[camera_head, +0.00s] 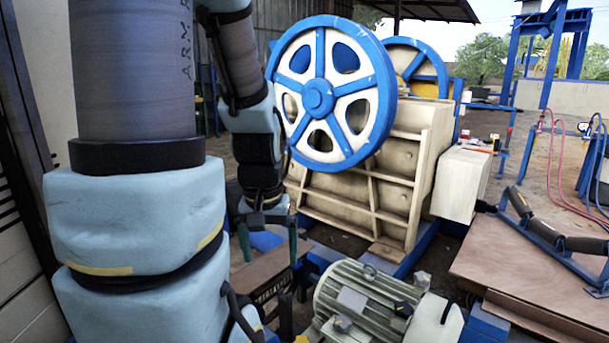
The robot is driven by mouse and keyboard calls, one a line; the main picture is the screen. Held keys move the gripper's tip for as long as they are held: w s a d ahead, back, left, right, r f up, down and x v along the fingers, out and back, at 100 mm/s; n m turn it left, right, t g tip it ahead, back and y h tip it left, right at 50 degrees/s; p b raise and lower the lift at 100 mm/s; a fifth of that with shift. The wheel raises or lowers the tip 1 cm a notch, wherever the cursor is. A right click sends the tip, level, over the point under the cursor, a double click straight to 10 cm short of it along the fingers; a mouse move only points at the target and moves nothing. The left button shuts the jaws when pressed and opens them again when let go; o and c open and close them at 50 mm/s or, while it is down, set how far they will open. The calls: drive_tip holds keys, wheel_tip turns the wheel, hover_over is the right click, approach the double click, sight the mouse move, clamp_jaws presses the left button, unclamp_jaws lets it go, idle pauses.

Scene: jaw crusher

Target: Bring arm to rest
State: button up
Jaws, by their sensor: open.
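My arm fills the left side of the head view, with large light-blue padded links and a dark grey tube. Its forearm hangs down in front of the jaw crusher (375,185). My gripper (269,250) is at the lower end of the forearm, pointing down. Its two greenish fingers stand apart, with nothing seen between them. It is left of the crusher's lower body and above and left of the motor (367,302). How far it is from these cannot be told from this view.
A blue and white flywheel (319,97) is close behind my forearm. A cream box (461,184) is at the crusher's right. A brown plate (498,272) carries a roller (566,240) on a blue frame at right. Pink hoses (557,165) hang farther back. Open dirt ground lies behind.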

wheel_tip(320, 180, up, 14)
drive_tip(key=p, duration=1.1)
drive_tip(key=shift+f+p, duration=0.15)
drive_tip(key=shift+p, duration=0.25)
idle(0.6)
